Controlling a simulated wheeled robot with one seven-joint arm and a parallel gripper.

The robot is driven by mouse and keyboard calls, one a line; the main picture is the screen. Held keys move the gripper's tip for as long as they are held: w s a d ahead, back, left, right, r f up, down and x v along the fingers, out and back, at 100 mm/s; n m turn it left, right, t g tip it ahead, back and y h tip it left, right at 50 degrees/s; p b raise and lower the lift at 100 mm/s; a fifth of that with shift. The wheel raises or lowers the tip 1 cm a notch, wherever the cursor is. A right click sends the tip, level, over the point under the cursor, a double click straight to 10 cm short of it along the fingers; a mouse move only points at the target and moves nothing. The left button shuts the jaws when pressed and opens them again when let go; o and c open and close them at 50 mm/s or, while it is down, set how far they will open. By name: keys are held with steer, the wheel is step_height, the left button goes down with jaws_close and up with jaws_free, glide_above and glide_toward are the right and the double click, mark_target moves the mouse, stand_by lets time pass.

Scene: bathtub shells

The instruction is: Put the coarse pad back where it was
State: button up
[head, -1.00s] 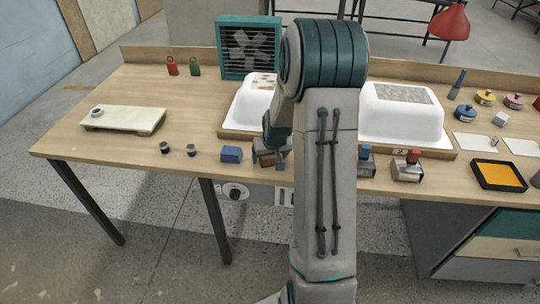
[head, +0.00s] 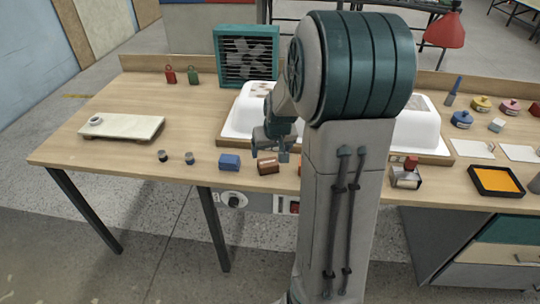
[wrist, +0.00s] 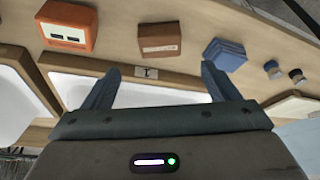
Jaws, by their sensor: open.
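A brown block (head: 268,167) lies flat near the table's front edge; it also shows in the wrist view (wrist: 159,42), with small print I cannot read. A blue pad-like block (head: 229,162) lies just left of it and looks layered in the wrist view (wrist: 226,53). Which one is the coarse pad I cannot tell for sure. My gripper (head: 270,152) is open and empty, just behind and above the brown block. In the wrist view the fingertips (wrist: 160,71) stand apart, with the brown block beyond them, not between them.
White tub shells (head: 245,120) on a wooden base stand behind; my arm hides part of them. A small tag marked 1 (wrist: 146,72) is on the base edge. An orange box (wrist: 69,27) is beside the brown block. Two small jars (head: 175,158) stand left, with clear table around.

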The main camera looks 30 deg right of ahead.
steer(key=s+a+r+n+g, duration=0.1)
steer(key=s+a+r, duration=0.3)
steer(key=s+a, duration=0.3)
steer(key=s+a+r+n, duration=0.1)
steer(key=s+a+r, duration=0.3)
steer(key=s+a, duration=0.4)
steer(key=s, duration=0.6)
steer(key=shift+s+r+g+y, duration=0.15)
steer(key=shift+g+y, duration=0.25)
steer(key=shift+r, duration=0.1)
steer(key=shift+r+p, duration=0.3)
steer(key=shift+p, duration=0.05)
